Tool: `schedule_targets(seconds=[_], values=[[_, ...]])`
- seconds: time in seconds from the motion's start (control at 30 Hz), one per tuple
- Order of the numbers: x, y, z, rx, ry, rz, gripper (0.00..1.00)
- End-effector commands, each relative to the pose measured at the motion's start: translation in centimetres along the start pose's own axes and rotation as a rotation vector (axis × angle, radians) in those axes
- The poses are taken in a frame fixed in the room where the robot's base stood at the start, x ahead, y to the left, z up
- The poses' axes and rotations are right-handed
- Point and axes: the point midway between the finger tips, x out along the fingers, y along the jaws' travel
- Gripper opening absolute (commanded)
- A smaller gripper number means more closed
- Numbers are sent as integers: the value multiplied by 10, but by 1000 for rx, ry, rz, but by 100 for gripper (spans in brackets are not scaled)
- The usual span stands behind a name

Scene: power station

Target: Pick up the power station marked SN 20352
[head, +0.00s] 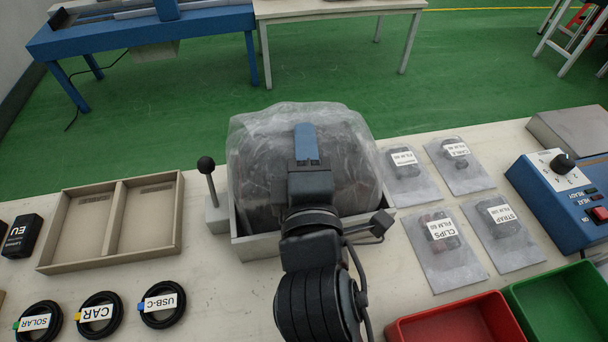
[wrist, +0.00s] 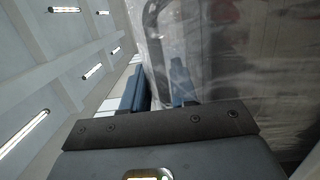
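A bulky dark object with some red, wrapped in cloudy clear film (head: 262,165), sits in a grey open-topped tray (head: 250,248) on the bench. I can read no serial number on it, so I cannot tell whether it is SN 20352. My gripper (head: 306,132) is in front of and over the wrapped object in the head view. In the wrist view, its two blue fingers (wrist: 158,88) stand apart, at the film. A grey handle-like shape under the film (wrist: 155,45) shows between and beyond them. Whether they pinch it is unclear.
A lever with a black knob (head: 206,165) stands just left of the tray. A divided empty box (head: 114,220) and labelled cable coils (head: 97,312) lie left. Bagged parts (head: 440,245), red and green bins (head: 455,325), and a blue control box (head: 560,195) are right.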

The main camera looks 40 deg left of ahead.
Motion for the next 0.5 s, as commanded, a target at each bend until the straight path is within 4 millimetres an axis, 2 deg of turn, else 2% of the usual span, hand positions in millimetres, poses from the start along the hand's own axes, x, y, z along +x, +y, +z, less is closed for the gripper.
schedule_targets(seconds=[0.1, 0.33, 0.5], values=[[9, 0, 0, 0, 1, 0, 28], [10, 0, 0, 1, 1, 0, 28], [10, 0, 0, 1, 1, 0, 12]])
